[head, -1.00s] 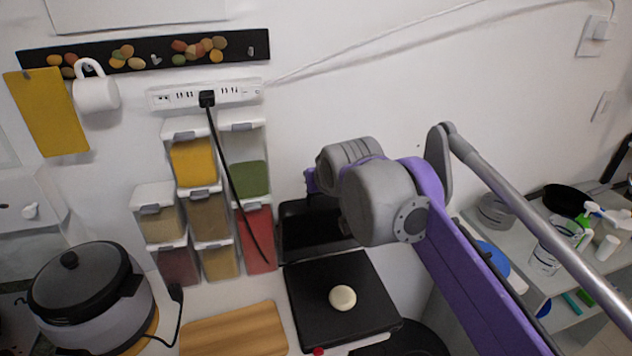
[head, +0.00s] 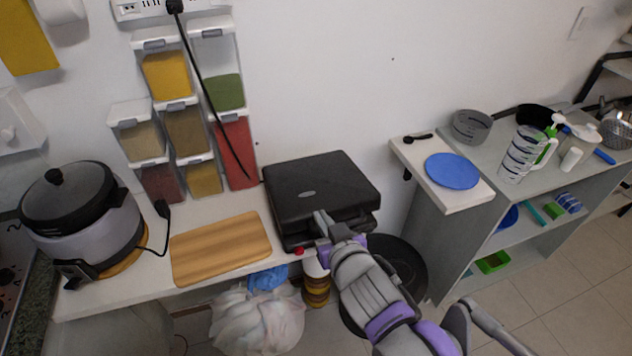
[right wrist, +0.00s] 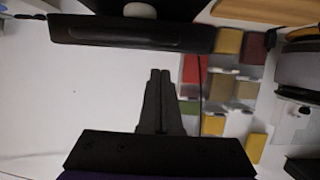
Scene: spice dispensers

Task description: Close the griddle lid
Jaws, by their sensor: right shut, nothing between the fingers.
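The black griddle (head: 318,190) stands on the white counter, its lid (head: 310,180) lying down flat over the base in the head view. Its cooking plate is hidden there. My right gripper (head: 322,222) is at the lid's front edge; contact cannot be told. In the right wrist view the fingers (right wrist: 160,74) are shut and empty. My left gripper is not in view.
A wooden board (head: 220,247) lies left of the griddle, with spice dispensers (head: 185,130) behind it and a cooker (head: 80,225) at far left. A shelf with a blue plate (head: 452,171) stands at right.

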